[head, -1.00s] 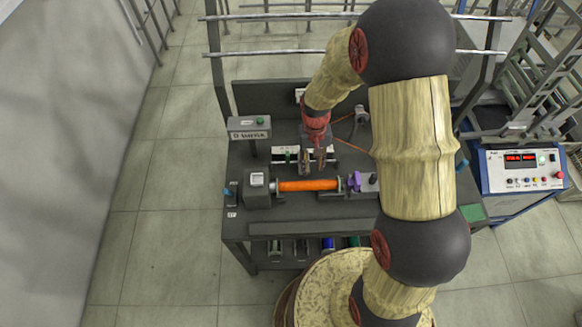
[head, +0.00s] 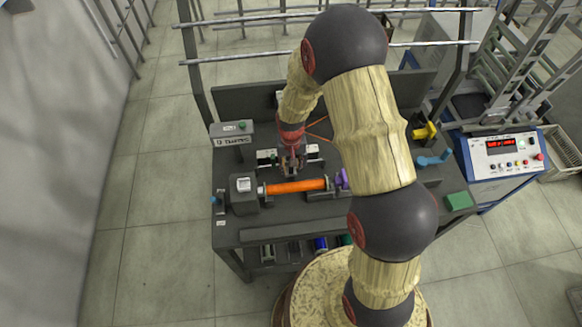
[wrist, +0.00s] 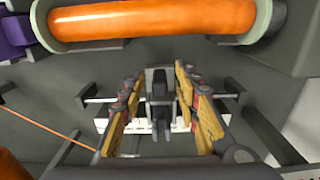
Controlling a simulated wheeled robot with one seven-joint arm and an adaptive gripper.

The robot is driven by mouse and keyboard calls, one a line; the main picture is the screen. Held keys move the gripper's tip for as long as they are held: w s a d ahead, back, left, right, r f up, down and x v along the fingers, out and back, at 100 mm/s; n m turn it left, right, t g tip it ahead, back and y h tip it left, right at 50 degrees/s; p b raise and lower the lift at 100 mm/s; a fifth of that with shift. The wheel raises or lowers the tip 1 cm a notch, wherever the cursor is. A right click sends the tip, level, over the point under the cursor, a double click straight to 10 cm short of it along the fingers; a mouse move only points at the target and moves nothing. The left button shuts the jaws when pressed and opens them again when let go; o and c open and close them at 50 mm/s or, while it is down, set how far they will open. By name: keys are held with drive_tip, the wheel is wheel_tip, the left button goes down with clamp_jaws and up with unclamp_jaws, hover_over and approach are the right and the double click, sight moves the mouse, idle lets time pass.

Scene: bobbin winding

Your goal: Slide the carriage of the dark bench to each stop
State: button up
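The dark bench (head: 290,232) stands in front of me in the head view. An orange bobbin (head: 297,186) lies across it, also at the top of the wrist view (wrist: 150,17). My gripper (head: 291,170) points down just behind the bobbin. In the wrist view my gripper (wrist: 158,80) has its two yellow-padded fingers apart, one on each side of a dark upright block (wrist: 160,88), which looks like the carriage. Gaps show between the pads and the block. In the head view my gripper and wrist mostly hide the carriage. A pale strip (head: 313,151) lies behind it, partly covered.
A grey box with a sign (head: 231,133) stands at the bench's back left. A purple part (head: 342,179) is at the bobbin's right end. A yellow item (head: 424,131) and a blue item (head: 433,160) lie at the right. A control box (head: 503,151) stands beyond.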

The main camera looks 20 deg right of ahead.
drive_tip(key=shift+c, duration=0.4)
drive_tip(key=c, duration=0.7)
clamp_jaws()
